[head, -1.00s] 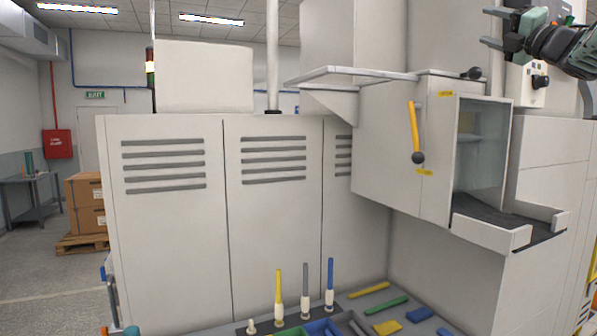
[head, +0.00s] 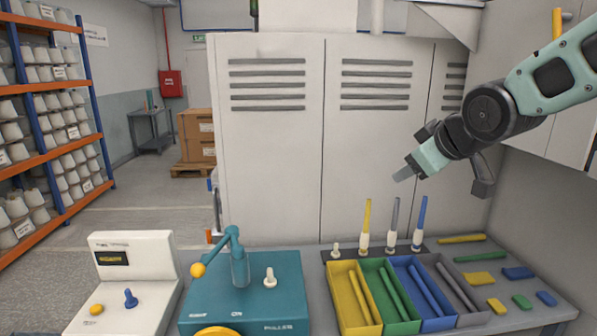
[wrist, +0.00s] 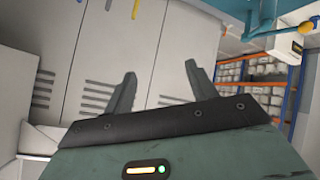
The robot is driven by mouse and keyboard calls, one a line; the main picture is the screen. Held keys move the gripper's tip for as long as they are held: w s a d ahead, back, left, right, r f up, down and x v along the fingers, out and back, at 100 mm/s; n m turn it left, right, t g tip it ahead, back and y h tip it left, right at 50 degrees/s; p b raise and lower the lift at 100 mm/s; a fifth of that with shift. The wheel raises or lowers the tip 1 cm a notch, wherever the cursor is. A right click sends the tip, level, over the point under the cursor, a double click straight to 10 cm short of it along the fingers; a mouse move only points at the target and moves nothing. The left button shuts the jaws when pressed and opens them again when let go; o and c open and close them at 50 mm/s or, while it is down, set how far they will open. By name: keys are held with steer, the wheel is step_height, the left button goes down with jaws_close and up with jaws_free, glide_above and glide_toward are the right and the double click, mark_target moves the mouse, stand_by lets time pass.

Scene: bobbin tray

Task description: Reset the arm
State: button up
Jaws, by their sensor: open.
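My gripper (head: 406,172) is in the upper right of the head view, at the end of my arm. It is in the air above the right part of the bench, in front of the light cabinet (head: 272,150). In the wrist view, my gripper (wrist: 158,92) has its two dark fingers spread apart with nothing between them. Below it in the head view stand upright yellow (head: 366,215), grey (head: 393,215) and blue (head: 420,212) bobbins with pale bases. It is apart from them.
A bobbin tray with yellow (head: 347,266), green, blue and grey compartments sits on the bench. Left of it are a teal puller device (head: 285,285) with a lever and a pale control box (head: 135,255). Loose coloured pieces lie at right. Shelving (head: 85,85) stands far left.

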steer(key=s+a+f+g+b, duration=0.1)
steer(key=s+a+f+g, duration=0.55)
steer(key=s+f, duration=0.65)
steer(key=s+f+g+b, duration=0.1)
steer(key=s+f+g, duration=0.1)
steer(key=s, duration=0.7)
steer(key=s+a+f+g+h, duration=0.1)
steer(key=s+f, duration=0.3)
steer(key=s, duration=0.6)
steer(key=shift+s+a+g+b, duration=0.15)
steer(key=shift+a+g+b, duration=0.15)
steer(key=shift+g+b, duration=0.1)
